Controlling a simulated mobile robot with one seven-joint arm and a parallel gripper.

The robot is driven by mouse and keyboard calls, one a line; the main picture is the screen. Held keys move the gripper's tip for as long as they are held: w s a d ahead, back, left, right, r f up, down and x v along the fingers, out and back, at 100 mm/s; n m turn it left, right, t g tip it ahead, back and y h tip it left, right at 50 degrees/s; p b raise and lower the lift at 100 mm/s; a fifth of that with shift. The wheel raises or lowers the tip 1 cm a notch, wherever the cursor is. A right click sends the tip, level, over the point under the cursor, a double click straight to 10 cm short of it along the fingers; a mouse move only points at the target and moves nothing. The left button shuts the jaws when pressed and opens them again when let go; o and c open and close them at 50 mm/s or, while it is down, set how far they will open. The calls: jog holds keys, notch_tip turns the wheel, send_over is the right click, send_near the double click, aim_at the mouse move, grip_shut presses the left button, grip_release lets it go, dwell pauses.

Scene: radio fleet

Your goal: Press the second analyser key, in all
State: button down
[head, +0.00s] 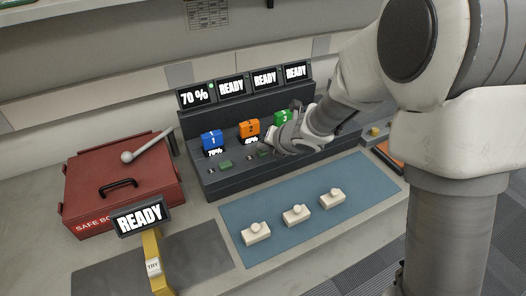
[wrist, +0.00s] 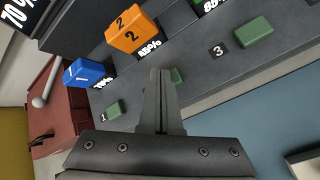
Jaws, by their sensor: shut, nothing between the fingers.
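The analyser rack (head: 240,175) is dark grey and holds a blue radio 1 (head: 212,140), an orange radio 2 (head: 249,129) and a green radio 3 (head: 284,117). Green keys lie on its front ledge. The first key (wrist: 114,110) and third key (wrist: 253,33) show clear in the wrist view. The second key (wrist: 177,76), below the orange radio, is partly hidden behind my fingers. My gripper (wrist: 160,72) is shut and empty, its tips over or beside that key. I cannot tell whether they touch it.
Four screens (head: 231,87) stand behind the radios; the leftmost reads 70 %, the others READY. A red safe box (head: 120,185) stands left. A blue mat (head: 310,228) with three white button blocks lies in front. A yellow post (head: 155,262) carries a READY display.

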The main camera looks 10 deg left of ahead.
aim_at(264, 157)
jog(key=shift+f, duration=0.3)
jog(key=shift+r, duration=0.1)
dwell(0.3)
jog(key=shift+r+p, duration=0.5)
jog(key=shift+r, duration=0.3)
jog(key=shift+r, duration=0.1)
notch_tip(264, 157, up, 5)
jog(key=p, duration=0.4)
dwell(0.4)
